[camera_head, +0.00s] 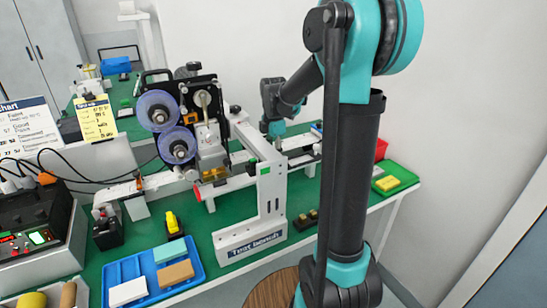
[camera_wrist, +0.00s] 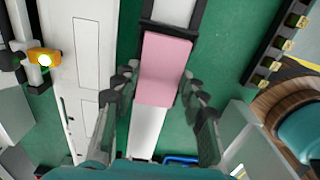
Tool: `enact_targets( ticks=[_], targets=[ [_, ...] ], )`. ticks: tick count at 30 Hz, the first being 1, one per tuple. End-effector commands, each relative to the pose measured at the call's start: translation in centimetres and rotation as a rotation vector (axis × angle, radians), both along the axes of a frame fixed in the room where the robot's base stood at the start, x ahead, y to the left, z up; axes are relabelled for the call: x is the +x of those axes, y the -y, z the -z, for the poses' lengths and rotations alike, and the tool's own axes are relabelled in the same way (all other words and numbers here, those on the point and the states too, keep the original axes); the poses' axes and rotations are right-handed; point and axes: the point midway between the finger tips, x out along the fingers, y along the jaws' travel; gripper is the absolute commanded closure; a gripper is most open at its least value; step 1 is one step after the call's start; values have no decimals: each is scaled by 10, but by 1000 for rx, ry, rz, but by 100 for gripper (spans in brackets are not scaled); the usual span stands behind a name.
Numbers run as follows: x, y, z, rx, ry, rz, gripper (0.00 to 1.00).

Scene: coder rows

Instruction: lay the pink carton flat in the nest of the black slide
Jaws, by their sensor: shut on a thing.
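The pink carton (camera_wrist: 165,65) is in the wrist view, its broad face toward the camera and its long side along the white rail (camera_wrist: 148,132). My gripper (camera_wrist: 157,88) is shut on the carton, one dark finger at each long side near its lower end. The black slide (camera_wrist: 165,28) shows as a dark frame around the carton's upper end. I cannot tell whether the carton rests in the nest or is held above it. In the head view my wrist is behind the labelling machine's white arm; the carton and fingertips are hidden.
The labelling machine (camera_head: 205,150) with purple reels stands close to my wrist. A blue tray (camera_head: 116,272) with several blocks is at the front. A green tray (camera_head: 411,178) with a yellow block is at the right. A dark rack (camera_wrist: 262,68) runs right of the carton.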

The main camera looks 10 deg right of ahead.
Motion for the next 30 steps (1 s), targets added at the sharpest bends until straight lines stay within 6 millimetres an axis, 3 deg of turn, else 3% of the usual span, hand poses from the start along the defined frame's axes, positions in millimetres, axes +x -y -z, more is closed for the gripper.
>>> enact_targets(
  ticks=[29,30],
  targets=[
    [0,0,10,0,0,0,72],
    [0,0,10,0,0,0,54]
  ],
)
